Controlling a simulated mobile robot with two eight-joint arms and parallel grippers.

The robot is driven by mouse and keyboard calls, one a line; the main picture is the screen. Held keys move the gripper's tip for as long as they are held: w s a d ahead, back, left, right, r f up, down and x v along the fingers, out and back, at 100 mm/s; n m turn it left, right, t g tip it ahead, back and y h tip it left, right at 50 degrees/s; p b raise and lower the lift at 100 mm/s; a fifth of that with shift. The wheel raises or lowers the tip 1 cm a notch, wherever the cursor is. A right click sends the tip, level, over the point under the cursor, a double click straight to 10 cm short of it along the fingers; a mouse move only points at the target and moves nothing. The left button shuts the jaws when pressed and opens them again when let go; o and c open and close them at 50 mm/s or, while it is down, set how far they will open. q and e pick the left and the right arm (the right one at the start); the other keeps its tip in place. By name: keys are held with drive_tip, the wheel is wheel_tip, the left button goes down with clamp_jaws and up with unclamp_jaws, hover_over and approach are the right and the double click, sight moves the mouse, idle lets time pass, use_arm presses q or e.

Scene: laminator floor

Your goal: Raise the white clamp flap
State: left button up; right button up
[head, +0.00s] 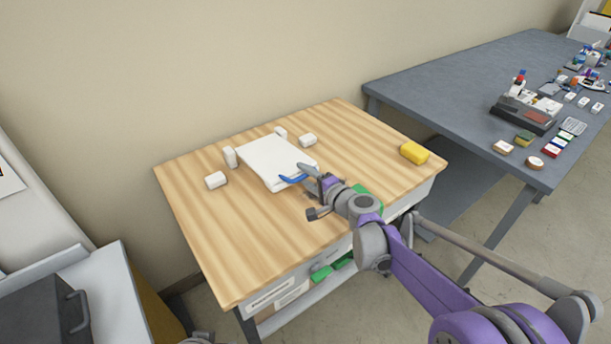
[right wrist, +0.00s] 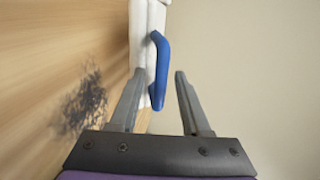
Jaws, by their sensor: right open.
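The white clamp flap (head: 272,160) lies flat and low on the wooden table, with a blue handle (head: 291,180) at its near edge. My right gripper (head: 307,177) is open at that handle, reaching in from the right. In the right wrist view the blue handle (right wrist: 161,62) shows between the two spread fingers of the gripper (right wrist: 160,75), nearer the left finger. The flap's white edge (right wrist: 142,35) is behind that finger. I cannot tell whether a finger touches the handle. My left gripper is not in view.
Small white blocks (head: 215,180) stand around the flap. Green things (head: 321,273) show at the table's front. A grey table (head: 430,90) with many small items stands right. The wooden table's front left (head: 230,250) is clear.

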clamp_jaws()
idle(1.4)
